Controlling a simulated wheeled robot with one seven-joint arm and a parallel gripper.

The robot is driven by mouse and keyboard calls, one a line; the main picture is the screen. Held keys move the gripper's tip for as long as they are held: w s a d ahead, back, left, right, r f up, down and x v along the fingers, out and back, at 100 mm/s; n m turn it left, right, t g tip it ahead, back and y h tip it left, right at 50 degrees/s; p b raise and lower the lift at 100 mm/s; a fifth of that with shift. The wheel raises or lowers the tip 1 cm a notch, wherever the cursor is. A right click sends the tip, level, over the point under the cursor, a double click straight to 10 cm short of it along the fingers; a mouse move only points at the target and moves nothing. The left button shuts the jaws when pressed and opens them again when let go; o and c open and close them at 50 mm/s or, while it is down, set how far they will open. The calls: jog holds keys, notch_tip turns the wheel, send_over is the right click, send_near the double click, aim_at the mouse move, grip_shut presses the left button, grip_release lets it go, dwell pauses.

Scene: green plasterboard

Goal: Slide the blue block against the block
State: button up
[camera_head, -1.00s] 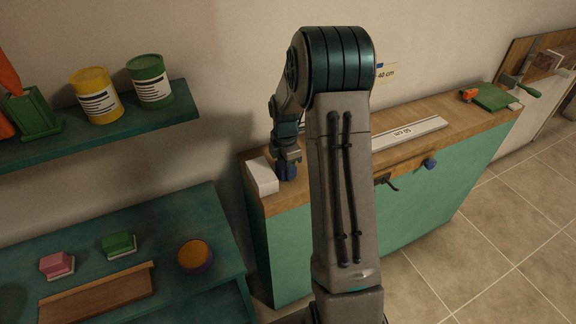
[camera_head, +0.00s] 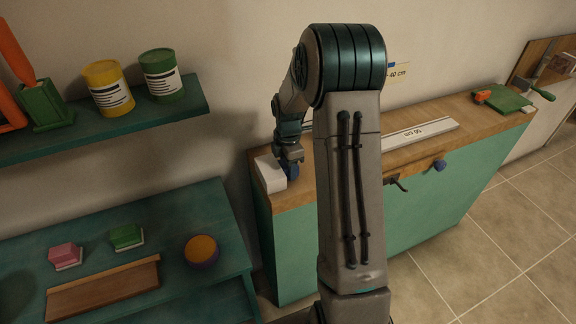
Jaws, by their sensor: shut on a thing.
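The blue block (camera_head: 293,172) is at the left end of the wooden counter top (camera_head: 295,194), mostly hidden by my gripper. My gripper (camera_head: 291,163) points down and is shut on the blue block. A white block (camera_head: 270,173) sits just left of it at the counter's left end. The blue block looks very close to the white block's right side; I cannot tell whether they touch.
My arm hides the middle of the counter. A white bar marked in cm (camera_head: 420,133) lies farther right, with a green board (camera_head: 503,99) at the far end. A blue knob (camera_head: 440,165) projects from the green front. A lower teal bench (camera_head: 170,215) stands left.

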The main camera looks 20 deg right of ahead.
jog(key=o, duration=1.1)
jog(key=shift+c, duration=0.2)
jog(key=shift+r, duration=0.1)
notch_tip(320, 180, up, 14)
jog(key=b, duration=0.1)
jog(key=shift+f, duration=0.2)
jog(key=s+a+r+m+t, duration=0.1)
jog(key=s+a+m, duration=0.3)
jog(key=s+m, duration=0.5)
jog(key=s+a+r+m+t, duration=0.1)
jog(key=s+a+m+t, duration=0.1)
jog(key=s+a+m, duration=0.3)
jog(key=s+m, duration=0.4)
jog(key=s, duration=0.7)
jog(key=shift+s+a+r, duration=0.15)
jog(key=shift+s+r, duration=0.1)
jog(key=shift+s, duration=0.05)
